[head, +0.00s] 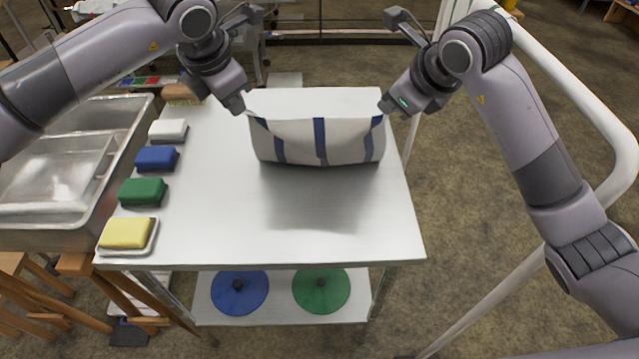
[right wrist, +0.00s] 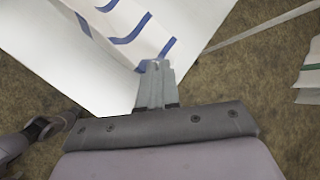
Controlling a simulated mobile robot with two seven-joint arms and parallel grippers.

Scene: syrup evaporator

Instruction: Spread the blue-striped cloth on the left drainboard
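The blue-striped cloth (head: 300,142) is white with blue stripes and hangs between my two grippers, over the back part of the steel drainboard (head: 300,220). Its top edge is stretched nearly straight and its lower part hangs down; I cannot tell whether its lower edge touches the surface. My left gripper (head: 246,111) is shut on the cloth's upper left corner. My right gripper (head: 385,108) is shut on its upper right corner. In the right wrist view, the closed fingers (right wrist: 156,72) meet at the corner of the cloth (right wrist: 125,28).
Along the drainboard's left side stand a yellow sponge (head: 127,233) on a tray, a green block (head: 143,191), a blue block (head: 157,158) and a white block (head: 168,130). A steel sink (head: 60,235) adjoins at left. A white rail (head: 585,100) runs at right. The drainboard's front is clear.

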